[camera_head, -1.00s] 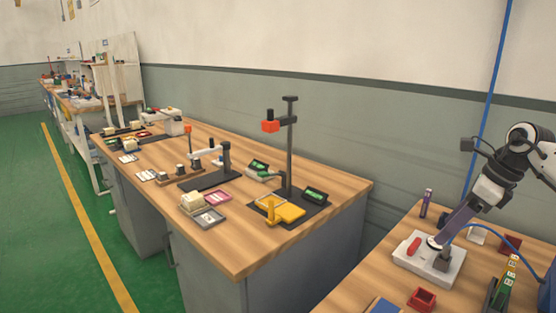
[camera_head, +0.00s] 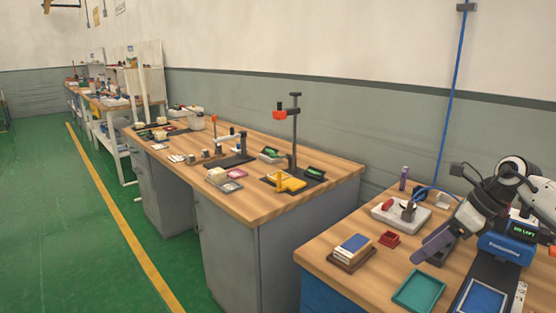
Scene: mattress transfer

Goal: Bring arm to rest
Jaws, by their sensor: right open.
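My right gripper (camera_head: 432,248) comes in from the right on a black and white arm. Its long grey-purple finger points down and left over the near wooden table (camera_head: 330,248). I see nothing held in it, and its jaws are open. It is in front of the white tray-like base (camera_head: 388,213) and left of a blue device with a green-lit display (camera_head: 505,248). My wrist hides part of the table there. My left gripper is not in view.
The near table holds a blue-topped wooden block (camera_head: 354,245), a small red box (camera_head: 388,240), a green tray (camera_head: 418,292) and a blue tray (camera_head: 482,298). A longer bench (camera_head: 262,200) with several tools stands beyond a gap. Green floor lies open at left.

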